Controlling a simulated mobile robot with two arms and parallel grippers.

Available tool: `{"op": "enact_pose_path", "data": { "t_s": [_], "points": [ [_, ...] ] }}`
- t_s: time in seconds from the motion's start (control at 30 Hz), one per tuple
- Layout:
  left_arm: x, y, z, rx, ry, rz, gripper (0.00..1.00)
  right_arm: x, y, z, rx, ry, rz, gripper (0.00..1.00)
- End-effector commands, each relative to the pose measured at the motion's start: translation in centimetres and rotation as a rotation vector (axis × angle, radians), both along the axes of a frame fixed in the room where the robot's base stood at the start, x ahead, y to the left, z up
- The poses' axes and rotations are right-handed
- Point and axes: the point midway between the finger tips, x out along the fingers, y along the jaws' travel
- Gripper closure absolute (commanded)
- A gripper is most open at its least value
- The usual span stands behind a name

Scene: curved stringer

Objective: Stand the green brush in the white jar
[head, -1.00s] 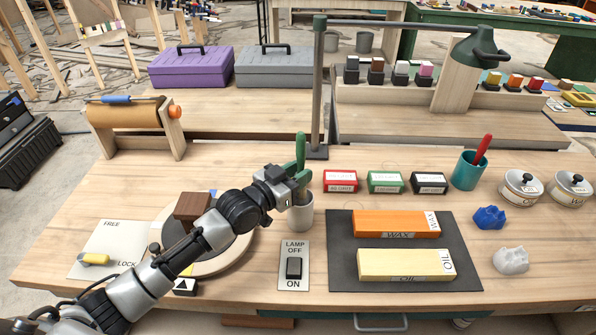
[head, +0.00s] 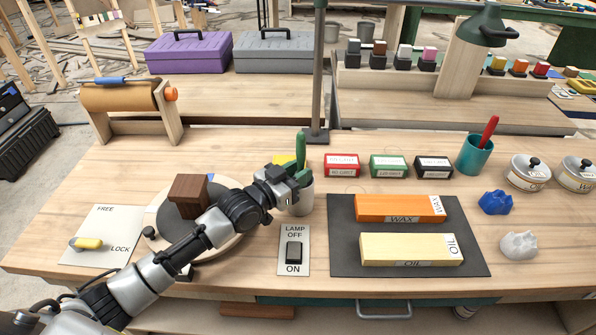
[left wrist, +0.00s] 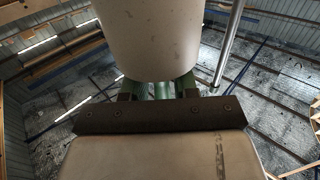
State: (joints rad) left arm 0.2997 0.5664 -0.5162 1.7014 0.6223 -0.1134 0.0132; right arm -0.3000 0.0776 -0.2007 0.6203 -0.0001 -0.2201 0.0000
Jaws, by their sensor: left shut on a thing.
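The green brush (head: 301,146) is upright, its handle rising above my left gripper (head: 300,177). My left gripper is shut on it. In the left wrist view the jar (left wrist: 155,38) fills the top middle, and green parts of the brush (left wrist: 163,90) show between the fingers at the jar's edge. The brush's lower end is hidden, so I cannot tell how deep it is in the jar. My right gripper is not in view.
A lamp switch plate (head: 294,262) lies in front of the jar. A dark mat (head: 345,255) with orange and yellow blocks is to its right. A turntable (head: 158,213) with a brown block (head: 188,196) lies left, under my arm. The lamp post (head: 317,90) stands behind.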

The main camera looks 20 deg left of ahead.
Motion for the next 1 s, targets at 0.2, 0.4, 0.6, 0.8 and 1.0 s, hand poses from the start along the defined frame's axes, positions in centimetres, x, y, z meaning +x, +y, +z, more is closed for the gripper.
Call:
{"op": "enact_pose_path", "data": {
  "t_s": [0.2,0.4,0.6,0.8,1.0],
  "points": [
    [0.0,0.0,0.0,0.0,0.0,0.0,0.49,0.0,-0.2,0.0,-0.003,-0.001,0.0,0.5],
    [0.0,0.0,0.0,0.0,0.0,0.0,0.41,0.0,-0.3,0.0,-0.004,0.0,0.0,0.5],
    [0.0,0.0,0.0,0.0,0.0,0.0,0.41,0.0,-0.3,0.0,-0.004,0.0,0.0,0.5],
    [0.0,0.0,0.4,0.0,0.0,0.0,0.41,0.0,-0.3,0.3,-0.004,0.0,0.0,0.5],
    [0.0,0.0,3.1,0.0,-0.002,0.0,0.41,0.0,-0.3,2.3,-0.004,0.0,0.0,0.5]
  ]
}}
